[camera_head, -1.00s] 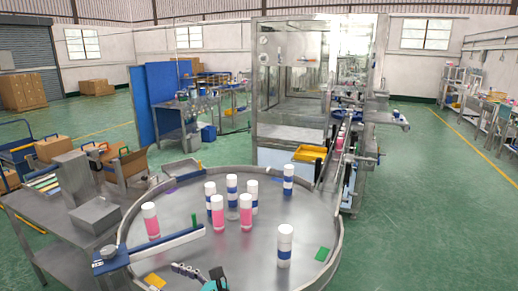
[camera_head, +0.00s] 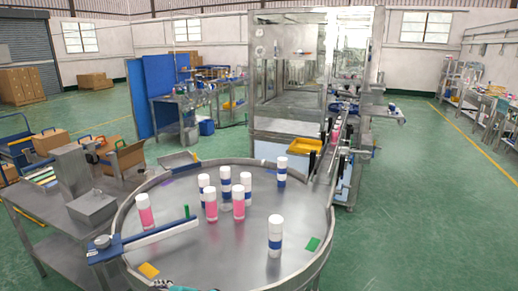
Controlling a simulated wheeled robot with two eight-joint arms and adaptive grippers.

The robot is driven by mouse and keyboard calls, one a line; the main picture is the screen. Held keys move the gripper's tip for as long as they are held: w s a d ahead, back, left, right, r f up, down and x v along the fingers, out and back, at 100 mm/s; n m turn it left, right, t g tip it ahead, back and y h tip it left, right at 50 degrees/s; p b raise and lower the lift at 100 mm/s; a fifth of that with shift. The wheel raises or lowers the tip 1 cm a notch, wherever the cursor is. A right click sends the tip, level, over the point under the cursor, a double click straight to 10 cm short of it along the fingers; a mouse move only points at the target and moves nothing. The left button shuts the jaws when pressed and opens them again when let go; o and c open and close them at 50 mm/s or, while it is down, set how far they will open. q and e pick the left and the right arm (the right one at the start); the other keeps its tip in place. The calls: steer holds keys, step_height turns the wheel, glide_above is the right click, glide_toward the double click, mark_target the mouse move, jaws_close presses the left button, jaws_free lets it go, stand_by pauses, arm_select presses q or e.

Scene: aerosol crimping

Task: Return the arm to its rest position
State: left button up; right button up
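A tip of a gripper, which I take to be my left one (camera_head: 172,287), shows at the bottom edge in front of the round table (camera_head: 185,262). Most of it is cut off, so its opening is hidden; I see nothing held in the visible part. My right gripper is out of view. On the round metal table stand several upright cans: pink ones with white tops, such as the left one (camera_head: 145,212), and white ones with blue bands, such as the front right one (camera_head: 275,237).
A blue-and-white guide bar (camera_head: 160,234) crosses the table's left rim. Green (camera_head: 313,244) and yellow (camera_head: 149,270) patches lie on the table. A conveyor (camera_head: 330,168) leads back beside the glass-walled machine (camera_head: 288,75). A grey workbench (camera_head: 55,210) adjoins at left. Open floor (camera_head: 420,220) lies right.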

arm_select(q)
steer(key=s+d+f+n+t+h, duration=0.1)
steer(key=s+d+f+n+h, duration=0.2)
steer(key=s+d+n+h, duration=0.5)
steer(key=s+n+h, duration=0.2)
steer(key=n, duration=0.6)
steer(key=shift+d+f, duration=0.3)
steer(key=shift+f, duration=0.1)
